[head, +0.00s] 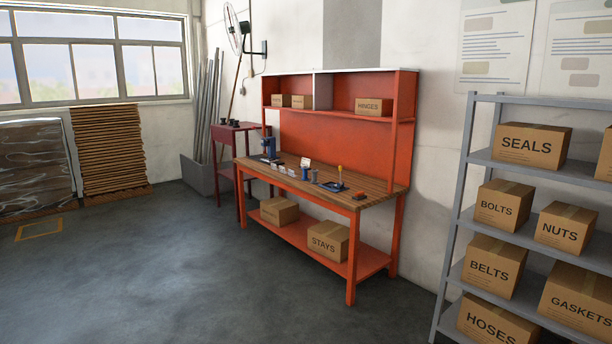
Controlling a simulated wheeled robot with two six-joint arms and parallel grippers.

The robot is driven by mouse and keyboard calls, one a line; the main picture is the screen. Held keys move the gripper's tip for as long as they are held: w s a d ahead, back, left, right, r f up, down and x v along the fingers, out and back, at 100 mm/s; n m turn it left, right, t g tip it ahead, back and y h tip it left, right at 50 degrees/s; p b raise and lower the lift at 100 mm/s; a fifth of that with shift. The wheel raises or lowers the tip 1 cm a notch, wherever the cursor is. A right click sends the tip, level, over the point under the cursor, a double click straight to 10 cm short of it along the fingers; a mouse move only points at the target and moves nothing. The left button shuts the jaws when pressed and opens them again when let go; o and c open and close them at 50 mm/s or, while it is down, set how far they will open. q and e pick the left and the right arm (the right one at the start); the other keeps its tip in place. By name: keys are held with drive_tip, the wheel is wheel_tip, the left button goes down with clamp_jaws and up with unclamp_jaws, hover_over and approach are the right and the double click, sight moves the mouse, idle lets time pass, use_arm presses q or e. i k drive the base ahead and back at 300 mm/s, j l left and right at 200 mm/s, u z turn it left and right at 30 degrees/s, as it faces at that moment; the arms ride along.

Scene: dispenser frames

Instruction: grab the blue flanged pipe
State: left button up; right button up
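An orange workbench (351,205) with a wooden top stands against the back wall, some way off. On its top is a small upright blue cylinder (305,174) that may be the blue flanged pipe; its flanges are too small to make out. A small white card stands just behind it. A taller blue, machine-like item (268,147) is at the bench's left end. A flat blue and dark item with a yellow upright part (334,185) lies to the right. Neither of my grippers is in view.
Open grey floor (190,270) lies in front of the bench. A grey shelf rack (452,225) with labelled cartons stands at the right. A dark red side table (227,172) is left of the bench. Wooden slats (108,150) and a wrapped pallet load (35,160) stand at the left.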

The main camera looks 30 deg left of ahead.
sight(305, 178)
drive_tip(key=i+j+u, duration=1.3)
drive_tip(key=i, duration=0.45)
drive_tip(key=i+l+u, duration=0.1)
drive_tip(key=i+u, duration=0.2)
drive_tip(key=i, duration=0.4)
drive_tip(key=i+z, duration=0.15)
drive_tip(key=i, duration=0.45)
drive_tip(key=i+j+z, duration=0.15)
drive_tip(key=i, duration=0.45)
drive_tip(key=i+j+z, duration=0.15)
drive_tip(key=i, duration=0.45)
drive_tip(key=i+j+z, duration=0.2)
drive_tip(key=i+z, duration=0.15)
drive_tip(key=z, duration=0.15)
drive_tip(key=i+j+z, duration=0.3)
drive_tip(key=z, duration=0.15)
drive_tip(key=i+j+z, duration=0.25)
drive_tip(key=j+z, duration=0.25)
drive_tip(key=i+j+z, duration=0.15)
drive_tip(key=j+z, duration=0.3)
drive_tip(key=i+j+z, duration=0.1)
drive_tip(key=j+z, duration=0.25)
drive_tip(key=j, duration=0.2)
drive_tip(key=j+z, duration=0.35)
drive_tip(key=j, duration=0.15)
drive_tip(key=j+z, duration=0.3)
drive_tip(key=j, duration=0.3)
